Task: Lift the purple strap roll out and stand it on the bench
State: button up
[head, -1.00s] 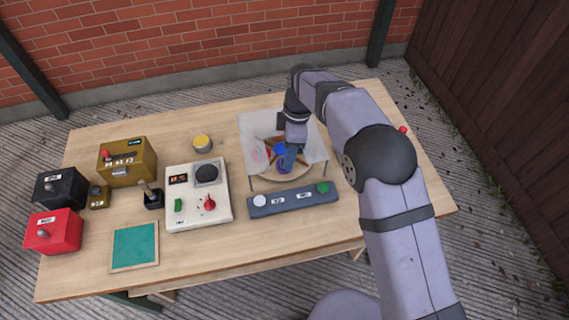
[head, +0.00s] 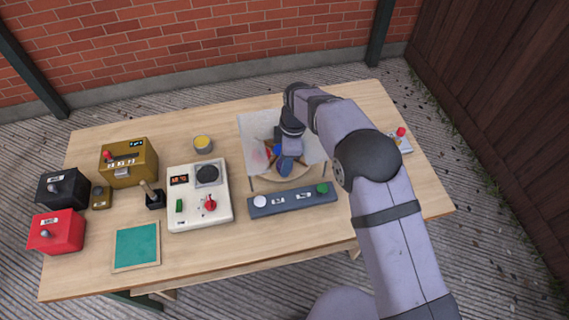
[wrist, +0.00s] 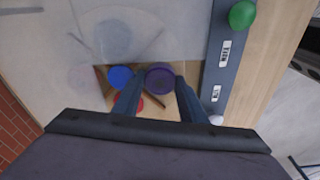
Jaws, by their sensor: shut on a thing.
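The purple strap roll (wrist: 160,78) shows in the wrist view as a round purple ring between my fingertips. My gripper (wrist: 157,92) is shut on it. In the head view my gripper (head: 285,166) points down over a round pale tray (head: 303,174), and its fingers hide most of the roll. A blue round thing (wrist: 119,77) lies left of the roll in the wrist view, and a red one (wrist: 128,103) lies below it. I cannot tell whether the roll is clear of the tray.
A translucent sheet (head: 255,132) stands over the tray's back and left side. A grey bar with buttons (head: 290,200) lies in front. A white control box (head: 198,212) is to the left. The wooden bench (head: 270,245) is bare along its front edge.

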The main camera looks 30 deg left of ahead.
notch_tip(320, 180, up, 10)
jog(key=b, duration=0.1)
jog(key=shift+b, duration=0.3)
jog(key=shift+r, duration=0.15)
notch_tip(320, 180, up, 8)
jog(key=p, duration=0.7)
jog(key=shift+p, duration=0.35)
dwell(1.0)
dwell(0.3)
